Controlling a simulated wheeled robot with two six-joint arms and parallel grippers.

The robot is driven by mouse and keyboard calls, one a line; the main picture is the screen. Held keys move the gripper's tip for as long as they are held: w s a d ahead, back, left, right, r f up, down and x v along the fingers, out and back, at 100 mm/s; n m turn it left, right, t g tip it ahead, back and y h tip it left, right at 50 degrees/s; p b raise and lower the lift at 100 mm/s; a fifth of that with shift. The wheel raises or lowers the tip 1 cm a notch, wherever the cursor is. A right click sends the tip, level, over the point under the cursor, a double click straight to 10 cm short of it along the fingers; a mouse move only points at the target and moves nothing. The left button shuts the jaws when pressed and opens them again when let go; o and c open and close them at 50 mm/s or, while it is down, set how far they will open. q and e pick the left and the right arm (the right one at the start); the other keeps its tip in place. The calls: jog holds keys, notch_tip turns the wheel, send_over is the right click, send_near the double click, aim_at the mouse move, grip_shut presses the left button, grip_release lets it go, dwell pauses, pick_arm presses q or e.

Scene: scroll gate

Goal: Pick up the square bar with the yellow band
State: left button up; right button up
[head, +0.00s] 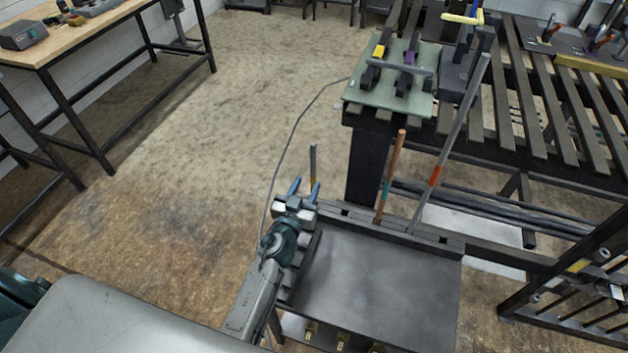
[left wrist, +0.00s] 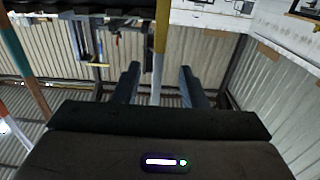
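The bar with the yellow band (head: 313,158) stands upright at the left end of the dark rack in the head view. It is grey and thin, and its yellow band sits low, just behind my left gripper. My left gripper (head: 304,189) is open, its two blue fingers pointing toward the bar. In the left wrist view the bar (left wrist: 161,35) rises between the two open fingers (left wrist: 158,82), its yellow part above the fingertips. I cannot tell whether the bar is between the fingers or a little beyond them. Its lower end is hidden. My right gripper is not in view.
The rack (head: 375,285) also holds a copper bar with a teal band (head: 392,170) and a long, leaning grey bar with an orange band (head: 455,135). A slatted table (head: 540,90) stands behind. A wooden bench (head: 70,45) is far left. The floor left of the rack is clear.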

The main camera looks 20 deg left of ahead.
aim_at(313, 175)
pick_arm(q)
jog(key=shift+w+f, duration=0.2)
jog(key=shift+w, duration=0.7)
jog(key=shift+w+d+f+b, duration=0.15)
jog(key=shift+w+b, duration=0.25)
jog(key=shift+w, duration=1.85)
jog(key=shift+s, duration=0.15)
jog(key=shift+c, duration=1.3)
jog(key=shift+r, duration=0.2)
grip_shut()
